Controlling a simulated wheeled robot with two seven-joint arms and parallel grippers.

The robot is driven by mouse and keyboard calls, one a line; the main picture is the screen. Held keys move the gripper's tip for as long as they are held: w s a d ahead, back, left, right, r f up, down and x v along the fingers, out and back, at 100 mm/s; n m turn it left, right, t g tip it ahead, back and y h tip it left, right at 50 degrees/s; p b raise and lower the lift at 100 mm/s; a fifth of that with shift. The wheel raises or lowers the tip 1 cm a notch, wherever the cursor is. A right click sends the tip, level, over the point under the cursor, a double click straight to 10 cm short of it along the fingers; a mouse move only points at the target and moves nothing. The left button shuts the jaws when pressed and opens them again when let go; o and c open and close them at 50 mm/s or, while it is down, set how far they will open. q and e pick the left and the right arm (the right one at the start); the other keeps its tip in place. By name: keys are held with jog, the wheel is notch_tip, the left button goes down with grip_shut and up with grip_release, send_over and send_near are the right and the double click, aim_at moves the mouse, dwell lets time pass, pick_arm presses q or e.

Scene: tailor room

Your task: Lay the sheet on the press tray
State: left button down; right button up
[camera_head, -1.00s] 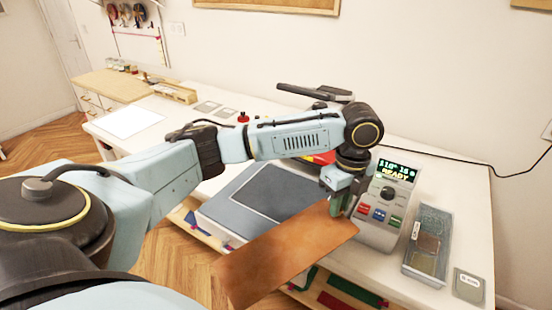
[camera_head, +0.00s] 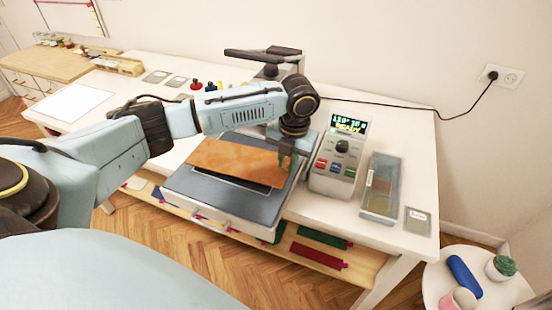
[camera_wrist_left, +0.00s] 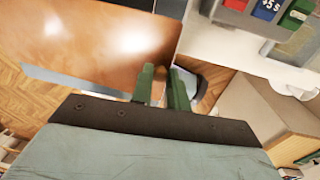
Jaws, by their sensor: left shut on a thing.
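The sheet (camera_head: 236,162) is a brown, leather-like rectangle. It is over the dark grey press tray (camera_head: 215,200) in the head view, covering its back part; I cannot tell whether it touches the tray. My left gripper (camera_head: 287,170) is shut on the sheet's right end. In the left wrist view, the green fingertips (camera_wrist_left: 163,82) pinch the edge of the sheet (camera_wrist_left: 85,40). The tray's far part is hidden under the sheet and my arm. My right gripper is not in view.
A control box (camera_head: 338,160) reading READY stands right of the tray. A grey sample case (camera_head: 381,188) lies beyond it. The press's upper arm (camera_head: 268,56) stands behind. A white sheet (camera_head: 72,103) lies far left. A round side table (camera_head: 440,285) holds small items at the right.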

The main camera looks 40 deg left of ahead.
aim_at(287, 174)
pick_arm(q)
notch_tip(287, 174, down, 5)
jog(key=shift+f, duration=0.1)
jog(key=c, duration=1.4)
grip_release()
jog(key=shift+o, duration=0.2)
notch_tip(287, 174, up, 12)
jog(key=d, duration=0.1)
jog(key=shift+w, duration=0.15)
jog(key=shift+d, duration=0.1)
